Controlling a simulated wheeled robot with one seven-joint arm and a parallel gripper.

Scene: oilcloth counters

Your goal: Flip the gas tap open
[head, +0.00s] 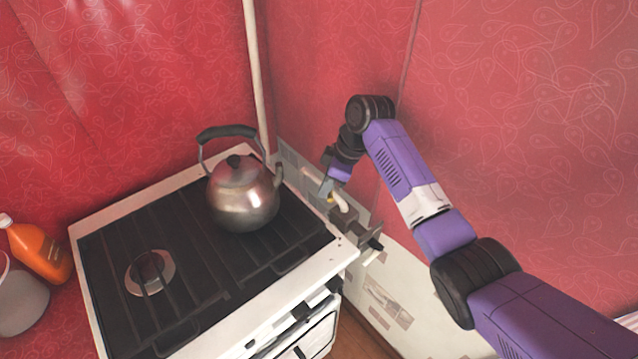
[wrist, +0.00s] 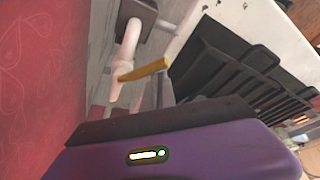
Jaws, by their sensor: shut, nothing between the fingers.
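The gas tap is a yellow lever (wrist: 145,70) on a pale pipe (wrist: 128,45) in the wrist view. The lever sticks out to the right, crosswise to the pipe. In the head view only a small bit of yellow (head: 330,198) shows beside the pale pipe (head: 341,202), behind the stove's right edge. My gripper (head: 326,187) is shut and empty, close to the tap. In the wrist view the purple gripper body (wrist: 180,150) fills the bottom; its fingertips are not clear there. I cannot tell whether it touches the lever.
A white stove (head: 205,335) with a black grate stands left of the tap. A steel kettle (head: 243,195) sits on its back right. A pale wall panel (head: 405,325) runs close behind the tap.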

